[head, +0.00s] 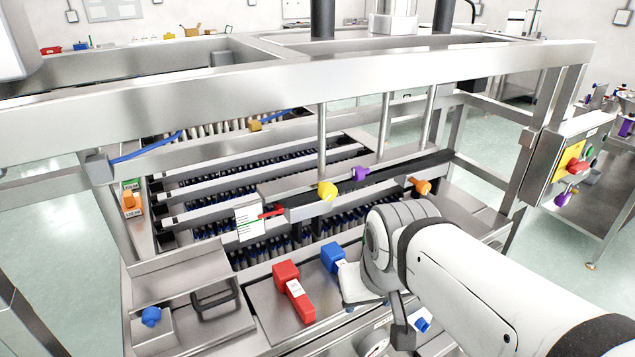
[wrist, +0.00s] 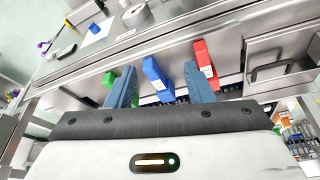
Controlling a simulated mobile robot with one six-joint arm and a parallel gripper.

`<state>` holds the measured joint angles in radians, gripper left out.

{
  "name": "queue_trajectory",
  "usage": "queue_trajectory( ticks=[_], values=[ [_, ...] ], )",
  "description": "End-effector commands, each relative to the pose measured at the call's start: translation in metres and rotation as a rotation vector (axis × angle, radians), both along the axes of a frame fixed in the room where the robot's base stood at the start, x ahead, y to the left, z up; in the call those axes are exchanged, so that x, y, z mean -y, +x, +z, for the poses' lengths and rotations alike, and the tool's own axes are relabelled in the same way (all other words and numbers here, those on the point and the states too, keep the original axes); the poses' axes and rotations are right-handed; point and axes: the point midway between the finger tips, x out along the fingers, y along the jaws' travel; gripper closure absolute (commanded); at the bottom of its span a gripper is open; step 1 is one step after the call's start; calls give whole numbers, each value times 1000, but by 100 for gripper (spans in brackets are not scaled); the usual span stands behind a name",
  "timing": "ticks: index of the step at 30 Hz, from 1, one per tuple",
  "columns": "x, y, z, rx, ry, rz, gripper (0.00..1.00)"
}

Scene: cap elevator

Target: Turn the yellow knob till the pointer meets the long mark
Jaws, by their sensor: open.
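The yellow knob (head: 327,190) sits on the dark rail of the machine, near the middle of the head view. Left of it, a red pointer (head: 271,212) reaches to the edge of a white scale card (head: 250,222). The card's marks are too small to tell which is long or whether the pointer meets it. My gripper (wrist: 160,70) is open and its two blue-grey fingers have nothing held between them. In the head view it is low at the front panel, right of and below the knob, partly hidden by my own arm.
A red handle (head: 293,290) and a blue handle (head: 333,257) stand on the front panel; a green handle (wrist: 108,79) shows in the wrist view. A steel beam (head: 300,80) crosses above.

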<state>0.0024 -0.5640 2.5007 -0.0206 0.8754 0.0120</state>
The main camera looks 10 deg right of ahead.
Motion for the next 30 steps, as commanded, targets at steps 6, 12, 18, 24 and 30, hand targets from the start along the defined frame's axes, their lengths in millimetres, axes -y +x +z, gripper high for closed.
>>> queue_trajectory(
  ticks=[6,12,18,24,30],
  values=[
    [41,68,-16,288,-102,-84,42],
    [73,148,-4,709,-154,-88,42],
    [62,195,10,1040,-57,68,42],
    [37,205,12,1197,90,238,42],
    [24,207,13,1234,165,315,42]
  ],
)
